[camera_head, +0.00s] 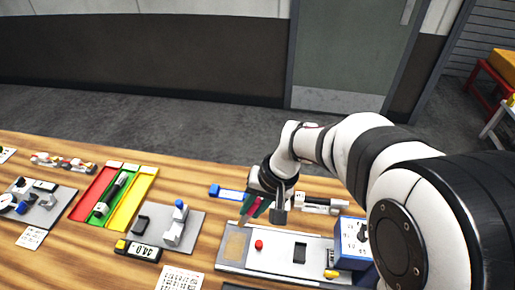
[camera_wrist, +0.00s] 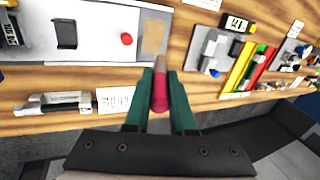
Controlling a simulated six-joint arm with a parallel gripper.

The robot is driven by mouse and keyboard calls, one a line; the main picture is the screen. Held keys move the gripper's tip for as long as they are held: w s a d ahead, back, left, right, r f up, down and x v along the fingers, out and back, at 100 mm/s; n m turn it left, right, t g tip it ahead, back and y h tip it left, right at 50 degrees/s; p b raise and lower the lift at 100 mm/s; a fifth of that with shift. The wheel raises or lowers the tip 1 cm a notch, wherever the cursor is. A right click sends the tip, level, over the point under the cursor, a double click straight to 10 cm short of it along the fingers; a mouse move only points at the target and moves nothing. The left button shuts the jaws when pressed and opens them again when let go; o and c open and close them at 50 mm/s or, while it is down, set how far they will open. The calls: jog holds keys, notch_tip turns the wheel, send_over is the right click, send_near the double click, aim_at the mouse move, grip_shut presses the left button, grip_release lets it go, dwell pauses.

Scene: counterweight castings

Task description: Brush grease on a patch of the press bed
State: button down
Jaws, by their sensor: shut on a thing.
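The press bed is a light grey plate (camera_head: 280,258) at the front centre of the bench, also at the upper left of the wrist view (camera_wrist: 95,43). It bears a tan patch (camera_head: 236,245), a red button (camera_head: 259,244) and a dark slot (camera_head: 300,252). The patch shows in the wrist view (camera_wrist: 154,36) too. My gripper (camera_head: 254,210) has green fingers, shut on a brush with a crimson handle (camera_wrist: 159,92). The brush's pale tip (camera_wrist: 160,60) points at the patch's near edge; I cannot tell whether it touches.
A blue box (camera_head: 352,240) stands at the plate's right end, a yellow part (camera_head: 331,274) before it. Left are a grey fixture (camera_head: 172,232), a dark display meter (camera_head: 138,250) and red, green and yellow trays (camera_head: 146,192). A blue-and-white object (camera_head: 228,192) lies behind the plate.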

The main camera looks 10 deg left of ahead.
aim_at(243, 219)
jog(key=shift+f, duration=1.35)
